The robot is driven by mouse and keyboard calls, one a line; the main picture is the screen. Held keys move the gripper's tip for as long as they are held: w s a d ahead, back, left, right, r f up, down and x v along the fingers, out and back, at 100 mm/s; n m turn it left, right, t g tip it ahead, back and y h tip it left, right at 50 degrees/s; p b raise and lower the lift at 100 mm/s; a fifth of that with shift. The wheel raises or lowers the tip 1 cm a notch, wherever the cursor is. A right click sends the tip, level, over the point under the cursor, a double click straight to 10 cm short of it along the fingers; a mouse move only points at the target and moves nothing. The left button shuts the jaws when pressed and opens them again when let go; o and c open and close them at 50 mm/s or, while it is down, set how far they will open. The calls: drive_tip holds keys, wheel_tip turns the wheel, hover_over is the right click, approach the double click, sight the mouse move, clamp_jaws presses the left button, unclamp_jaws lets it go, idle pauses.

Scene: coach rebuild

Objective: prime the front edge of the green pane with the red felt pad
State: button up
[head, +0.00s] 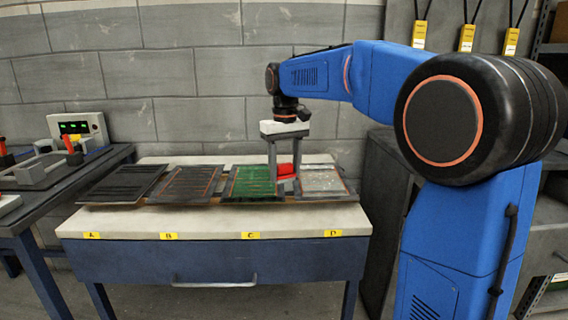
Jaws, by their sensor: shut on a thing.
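The green pane (248,183) lies flat on the bench at the place labelled C, with a dark border around its green face. My gripper (285,176) hangs down from the arm over the right part of the green pane. It is shut on the red felt pad (297,169), which shows between and to the right of the fingers. The fingers partly hide the pad and the green pane's right edge. I cannot tell whether the pad touches the pane or is held above it.
A black pane (122,185), a brown-lined pane (185,184) and a pale speckled pane (323,181) lie in the same row. The bench's pale front strip (210,222) is clear. A side table (20,205) with a green-lit box (78,128) stands left.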

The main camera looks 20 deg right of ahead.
drive_tip(key=shift+r, duration=0.9)
